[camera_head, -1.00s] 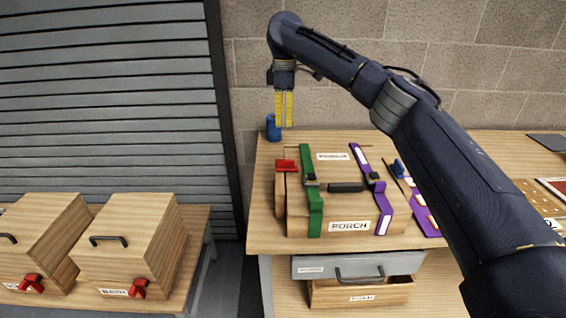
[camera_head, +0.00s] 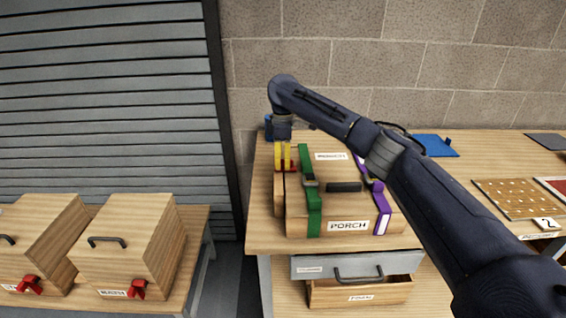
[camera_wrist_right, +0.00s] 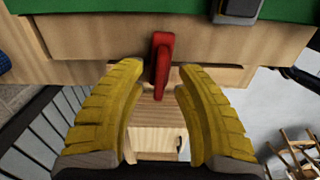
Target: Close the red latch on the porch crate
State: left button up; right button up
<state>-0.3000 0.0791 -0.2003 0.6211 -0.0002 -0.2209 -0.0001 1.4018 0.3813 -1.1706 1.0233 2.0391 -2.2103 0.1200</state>
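The porch crate (camera_head: 348,203) is a wooden box on the bench, with a PORCH label and a black front handle. Its red latch (camera_head: 293,169) is at the left end, mostly hidden by my fingers in the head view. In the right wrist view the red latch (camera_wrist_right: 162,55) is a narrow lever on the wooden face, its tip reaching between my fingertips. My right gripper (camera_head: 283,167), with yellow fingers, is over that end; in its wrist view the gripper (camera_wrist_right: 160,78) is open, a finger on each side of the latch, with gaps visible. My left gripper is not in view.
A green strap (camera_head: 310,195) and a purple strap (camera_head: 380,205) cross the crate. Below is an open wooden drawer (camera_head: 360,293). Two wooden boxes with red latches stand on a lower table at left. A pegboard (camera_head: 515,198) lies at right. My right arm spans the bench.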

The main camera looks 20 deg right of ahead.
jog(key=shift+f, duration=0.4)
jog(key=shift+o, duration=0.2)
grip_shut()
